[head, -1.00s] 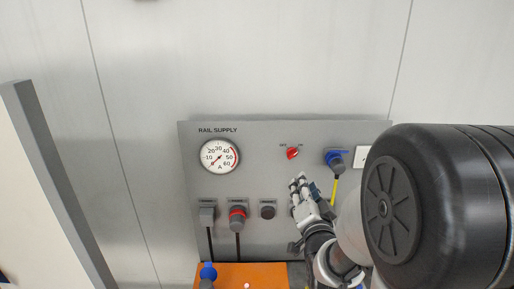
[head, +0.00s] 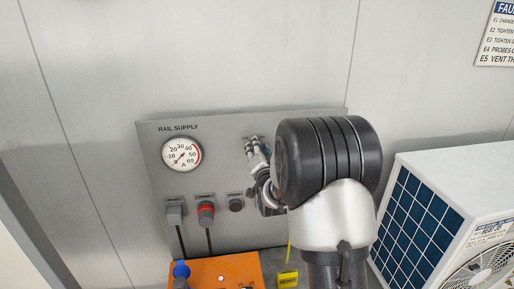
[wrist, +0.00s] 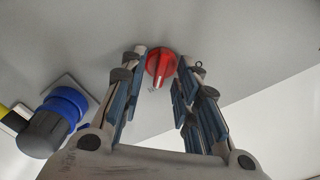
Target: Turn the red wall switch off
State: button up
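The red wall switch (wrist: 160,64) is a round red knob with a raised handle on the grey panel (head: 158,150). In the wrist view it sits just beyond and between my fingertips. My gripper (wrist: 158,72) is open, with one finger on each side of the knob; whether either finger touches it I cannot tell. In the head view my gripper (head: 257,146) is up against the panel and the switch is hidden behind it and my arm. Its markings are mostly hidden; only faint lettering shows near the knob in the wrist view.
A blue connector (wrist: 58,115) sticks out of the panel beside the switch. A gauge (head: 182,155), a grey plug (head: 174,211) and a red-ringed plug (head: 206,213) are on the panel's left. An orange box (head: 225,272) stands below. A white fan unit (head: 440,215) stands at right.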

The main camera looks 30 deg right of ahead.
jog(key=shift+w+d, duration=0.1)
jog(key=shift+w, duration=0.25)
jog(key=shift+c, duration=0.3)
grip_shut()
